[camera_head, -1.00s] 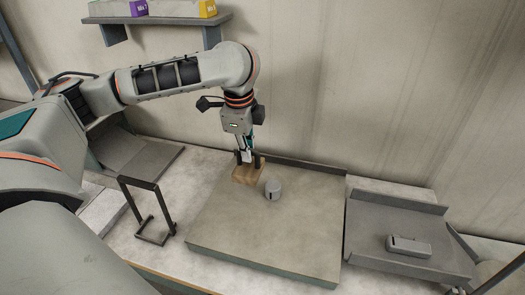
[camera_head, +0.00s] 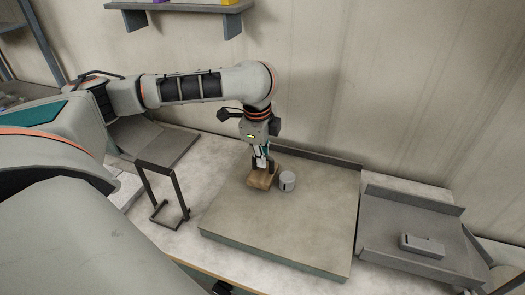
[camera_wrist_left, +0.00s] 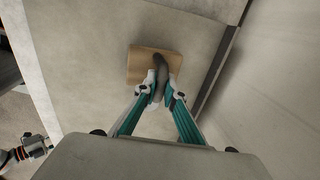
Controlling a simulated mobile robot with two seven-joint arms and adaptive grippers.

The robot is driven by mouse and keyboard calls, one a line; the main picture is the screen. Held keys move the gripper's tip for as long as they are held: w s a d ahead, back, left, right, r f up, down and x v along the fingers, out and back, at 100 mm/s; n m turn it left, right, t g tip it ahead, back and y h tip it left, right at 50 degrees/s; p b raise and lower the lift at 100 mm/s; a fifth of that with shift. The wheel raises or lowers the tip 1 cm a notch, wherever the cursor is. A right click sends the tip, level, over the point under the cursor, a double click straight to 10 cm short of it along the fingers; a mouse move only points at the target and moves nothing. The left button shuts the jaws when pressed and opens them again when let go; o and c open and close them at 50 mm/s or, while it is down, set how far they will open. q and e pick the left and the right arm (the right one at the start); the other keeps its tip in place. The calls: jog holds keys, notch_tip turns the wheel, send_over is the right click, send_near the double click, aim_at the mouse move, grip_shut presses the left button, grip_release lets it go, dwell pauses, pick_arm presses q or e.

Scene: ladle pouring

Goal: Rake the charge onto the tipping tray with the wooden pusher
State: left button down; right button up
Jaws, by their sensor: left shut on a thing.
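My left gripper (camera_head: 262,163) is shut on the dark handle (camera_wrist_left: 160,72) of the wooden pusher. The pusher's brown block (camera_head: 261,180) is low over or on the flat board (camera_head: 275,230); I cannot tell whether it touches. A short grey cylinder (camera_head: 288,182) stands upright on the board, just right of the block, with little or no gap. The block also shows in the left wrist view (camera_wrist_left: 139,63), where I cannot make out the cylinder. The grey tray (camera_head: 385,212) lies right of the board and holds a grey block (camera_head: 422,246).
A dark upright frame (camera_head: 176,187) stands left of the board. A low dark rail (camera_head: 320,157) runs along the board's back edge, near the wall. A shelf (camera_head: 185,18) hangs above. The board's front and right parts are clear.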

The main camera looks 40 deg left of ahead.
pick_arm(q)
jog(key=shift+f, duration=0.7)
jog(key=shift+w+d+r, duration=0.1)
jog(key=shift+w+d, duration=0.15)
jog(key=shift+d, duration=0.55)
jog(key=shift+w+d+r, duration=0.1)
jog(key=shift+w+d, duration=0.1)
jog(key=shift+d, duration=0.6)
jog(key=shift+w+d+f, duration=0.1)
jog(key=shift+w+d, duration=1.55)
jog(key=shift+d, duration=4.05)
jog(key=shift+w+d+r, duration=0.1)
jog(key=shift+w+d, duration=1.5)
jog(key=shift+d, duration=4.05)
jog(key=shift+w+d+f, duration=0.1)
jog(key=shift+w+d, duration=1.55)
jog(key=shift+d, duration=4.05)
jog(key=shift+s+a, duration=0.15)
jog(key=shift+a, duration=0.4)
jog(key=shift+s+a, duration=0.15)
jog(key=shift+a, duration=0.4)
notch_tip(320, 180, up, 7)
jog(key=shift+s+a, duration=0.15)
jog(key=shift+a, duration=0.3)
